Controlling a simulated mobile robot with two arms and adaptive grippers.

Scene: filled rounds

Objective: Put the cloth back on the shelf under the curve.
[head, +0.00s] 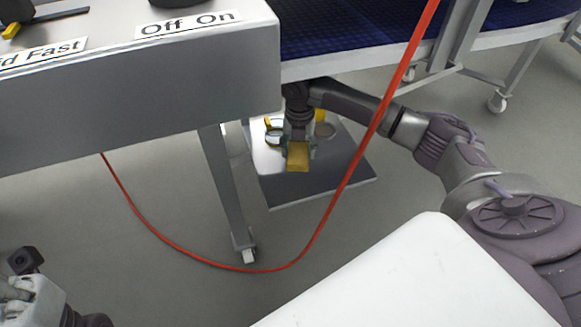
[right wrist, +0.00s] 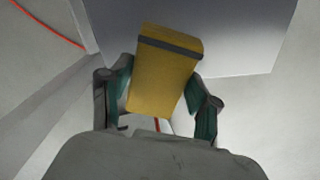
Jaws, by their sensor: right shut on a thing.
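The yellow folded piece (head: 298,156), which I take to be the cloth, is in my right gripper (head: 299,148). In the right wrist view the cloth (right wrist: 162,75) has a dark band near its far end and sits between the two green-padded fingers of the gripper (right wrist: 163,88). The grey shelf (head: 325,190) is low under the blue curve (head: 335,25), and the cloth appears in front of it in the head view. I cannot tell whether they touch. In the right wrist view the shelf (right wrist: 235,45) lies beyond the cloth. My left gripper (head: 25,285) is partly in view at lower left.
A red cable (head: 348,180) hangs in a loop across the head view, in front of the shelf. A metal control cabinet (head: 140,100) with a leg stands left of the shelf. Yellow-edged round items (head: 274,132) sit on the shelf. Grey floor is open below.

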